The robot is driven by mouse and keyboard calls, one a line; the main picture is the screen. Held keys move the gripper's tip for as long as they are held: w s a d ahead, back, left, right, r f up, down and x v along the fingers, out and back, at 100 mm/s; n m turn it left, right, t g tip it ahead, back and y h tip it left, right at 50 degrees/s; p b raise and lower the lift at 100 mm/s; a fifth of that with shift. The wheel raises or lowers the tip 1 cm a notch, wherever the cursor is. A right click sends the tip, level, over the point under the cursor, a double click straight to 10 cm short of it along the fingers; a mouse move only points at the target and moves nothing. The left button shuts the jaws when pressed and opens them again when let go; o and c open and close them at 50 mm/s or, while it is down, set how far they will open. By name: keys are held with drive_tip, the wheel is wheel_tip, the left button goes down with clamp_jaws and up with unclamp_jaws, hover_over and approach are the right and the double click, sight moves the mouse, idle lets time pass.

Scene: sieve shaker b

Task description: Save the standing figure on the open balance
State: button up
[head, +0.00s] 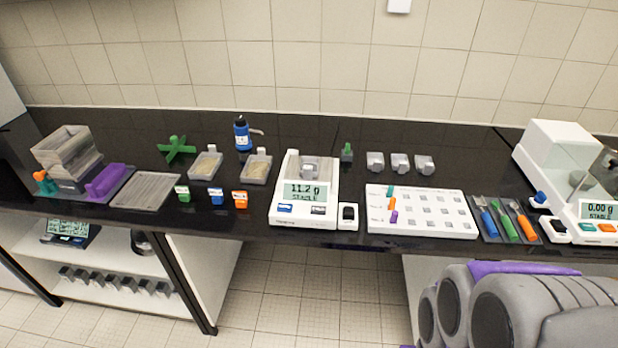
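The open balance (293,223) stands in the middle of the black bench. It is white, and its display (305,193) reads 11.2 g with STABLE below. A small grey-white vessel (310,170) sits on its pan. A blue button (285,208) and a grey button (319,210) are on its front. A small white unit with a black top (348,214) stands against its right side. My gripper is not in view; only grey and purple parts of my arm show at the lower right.
A white board with coloured pegs (425,228) lies right of the balance. An enclosed balance (566,150) reading 0.00 g stands far right. Trays of grains (205,165), coloured blocks (217,196) and a blue bottle (242,135) stand left. A sieve stack (66,155) is far left.

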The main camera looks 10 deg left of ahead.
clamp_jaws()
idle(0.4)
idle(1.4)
